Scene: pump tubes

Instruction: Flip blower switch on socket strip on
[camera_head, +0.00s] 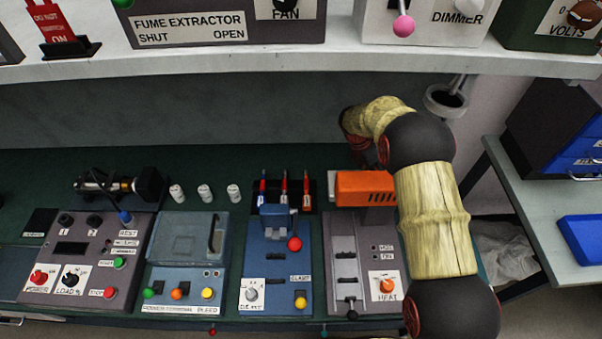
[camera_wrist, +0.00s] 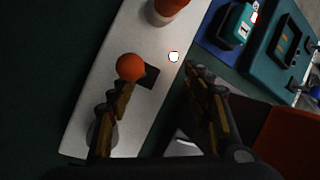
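A pale grey strip (camera_wrist: 113,48) runs diagonally across the wrist view. It looks like the socket strip, but no label is readable. On it is an orange ball knob (camera_wrist: 130,67) beside a black square plate (camera_wrist: 148,76), with a white round spot (camera_wrist: 174,57) to the right. A second orange-red knob (camera_wrist: 170,9) is at the top edge. My gripper (camera_wrist: 160,80) is open and empty over the strip. Its left fingertip overlaps the lower edge of the ball knob in view; contact is unclear. In the head view my arm hides the gripper and the strip.
An orange box (camera_head: 364,188) stands at the back of the bench beside my arm. Screwdrivers (camera_head: 284,188), white cylinders (camera_head: 205,193) and control boxes (camera_head: 180,290) fill the bench left of it. A shelf (camera_head: 330,62) with panels overhangs. A blue drawer unit (camera_head: 580,150) is at right.

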